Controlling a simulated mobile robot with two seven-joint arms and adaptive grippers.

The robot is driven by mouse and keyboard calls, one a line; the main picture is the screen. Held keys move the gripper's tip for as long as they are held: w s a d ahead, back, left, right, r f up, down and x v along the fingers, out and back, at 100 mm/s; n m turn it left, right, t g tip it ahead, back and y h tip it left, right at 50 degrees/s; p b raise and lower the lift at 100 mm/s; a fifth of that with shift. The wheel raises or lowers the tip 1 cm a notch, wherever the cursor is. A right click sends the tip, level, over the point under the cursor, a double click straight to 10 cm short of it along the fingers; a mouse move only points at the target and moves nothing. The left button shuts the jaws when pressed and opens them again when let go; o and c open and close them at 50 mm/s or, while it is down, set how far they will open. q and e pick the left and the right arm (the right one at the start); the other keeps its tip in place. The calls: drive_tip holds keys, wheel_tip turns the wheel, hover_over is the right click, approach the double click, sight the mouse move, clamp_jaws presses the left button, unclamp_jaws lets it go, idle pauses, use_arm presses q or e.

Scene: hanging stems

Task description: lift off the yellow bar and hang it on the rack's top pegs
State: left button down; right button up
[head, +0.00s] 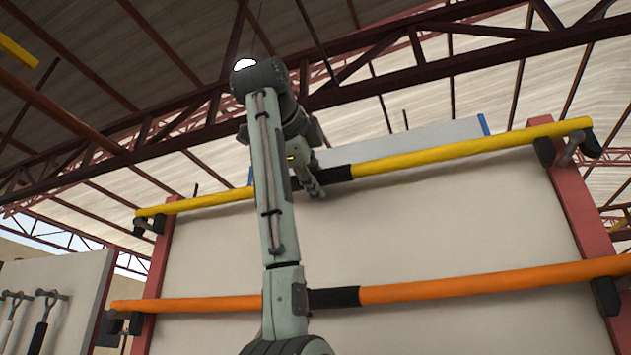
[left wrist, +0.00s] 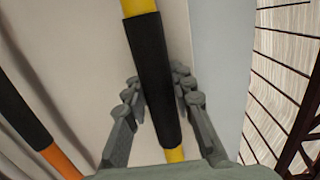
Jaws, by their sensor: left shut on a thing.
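The yellow bar (head: 440,155) runs across the top of the rack in the head view, higher at its right end. Its black middle sleeve (left wrist: 153,65) lies between the fingers of my left gripper (left wrist: 157,82) in the left wrist view. My left gripper (head: 311,184) is shut on the bar, and my arm hides part of it in the head view. The bar's ends lie at the rack's top left peg (head: 143,228) and top right peg (head: 570,150). I cannot tell whether it rests on them. My right gripper is not in view.
An orange bar (head: 480,286) with a black sleeve hangs lower on the rack, between red posts (head: 580,215) before a pale panel (head: 440,225). Several tools (head: 42,320) hang at the far left. Dark red roof trusses (head: 450,65) cross overhead.

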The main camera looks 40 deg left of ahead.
use_arm(q)
drive_tip(key=shift+f+b, duration=0.6)
drive_tip(key=shift+f, duration=0.1)
drive_tip(key=c, duration=1.2)
unclamp_jaws()
drive_tip(key=shift+s, duration=0.1)
drive_tip(key=v, duration=1.2)
